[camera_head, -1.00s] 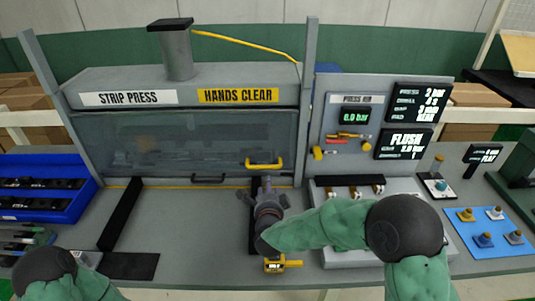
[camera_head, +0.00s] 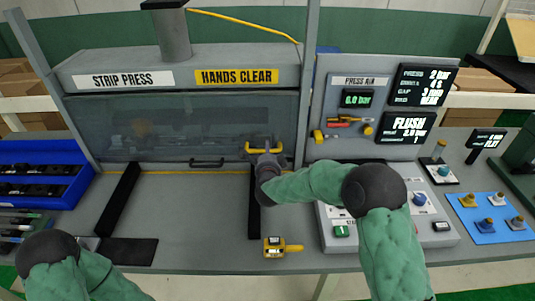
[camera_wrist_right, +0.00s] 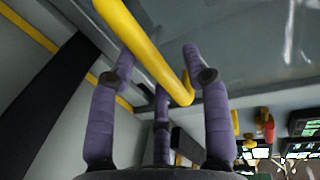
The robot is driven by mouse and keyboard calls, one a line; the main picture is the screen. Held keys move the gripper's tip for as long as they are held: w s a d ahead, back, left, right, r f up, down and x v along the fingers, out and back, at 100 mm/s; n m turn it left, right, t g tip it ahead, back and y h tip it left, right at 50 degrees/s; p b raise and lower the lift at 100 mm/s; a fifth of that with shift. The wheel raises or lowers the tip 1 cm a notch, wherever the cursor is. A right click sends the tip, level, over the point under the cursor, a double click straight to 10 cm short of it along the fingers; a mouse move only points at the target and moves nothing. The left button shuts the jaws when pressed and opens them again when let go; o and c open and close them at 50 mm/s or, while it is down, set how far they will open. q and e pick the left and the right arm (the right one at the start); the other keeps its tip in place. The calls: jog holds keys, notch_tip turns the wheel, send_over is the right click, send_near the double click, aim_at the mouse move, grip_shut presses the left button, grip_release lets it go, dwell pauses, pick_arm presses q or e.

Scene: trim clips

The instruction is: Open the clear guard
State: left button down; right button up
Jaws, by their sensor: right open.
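The clear guard (camera_head: 185,122) is a see-through panel across the front of the strip press, and it hangs down in its closed position. Its yellow handle (camera_head: 279,149) is at the panel's lower right. It also shows in the right wrist view as a thick yellow bar (camera_wrist_right: 137,40). My right gripper (camera_head: 265,157) is at this handle. In the right wrist view its purple fingers (camera_wrist_right: 160,66) are spread, with the bar running between them; I cannot tell whether they touch it. My left arm shows at the lower left, its gripper out of view.
A small black handle (camera_head: 207,163) sits under the panel. A yellow gauge (camera_head: 280,247) lies at the table front. A blue bin (camera_head: 40,175) stands left. A button box (camera_head: 440,240) and the press air panel (camera_head: 345,137) are right.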

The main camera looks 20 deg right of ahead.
jog(key=shift+w+d, duration=0.1)
jog(key=shift+w, duration=0.05)
grip_shut()
jog(key=shift+r, duration=0.1)
jog(key=p, duration=1)
send_near(267, 100)
jog(key=x, duration=0.5)
jog(key=shift+w, duration=0.15)
grip_release()
